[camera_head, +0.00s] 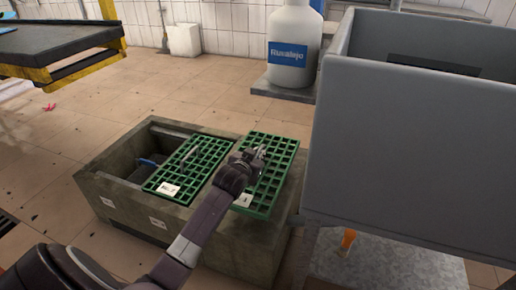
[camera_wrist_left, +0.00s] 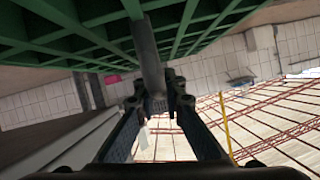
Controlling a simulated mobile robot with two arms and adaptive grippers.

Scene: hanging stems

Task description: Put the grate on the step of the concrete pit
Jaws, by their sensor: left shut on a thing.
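The concrete pit (camera_head: 135,214) is a grey block with an open dark hollow at its left end. One green grate (camera_head: 187,166) with a white label and a grey handle lies across its middle. A second green grate (camera_head: 279,161) with a white label is at its right end. My left gripper (camera_head: 256,155) is over this second grate. In the left wrist view the gripper (camera_wrist_left: 158,104) is shut on the grate's grey handle (camera_wrist_left: 149,55), close to the green bars. I cannot tell whether this grate touches the concrete. The pit's step is not clearly visible. My right gripper is out of view.
A large grey bin (camera_head: 410,140) stands close on the right. A white drum (camera_head: 293,45) with a blue label stands behind on a low base. A yellow-framed table (camera_head: 60,45) is at the upper left. Tiled floor left of the pit is mostly clear.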

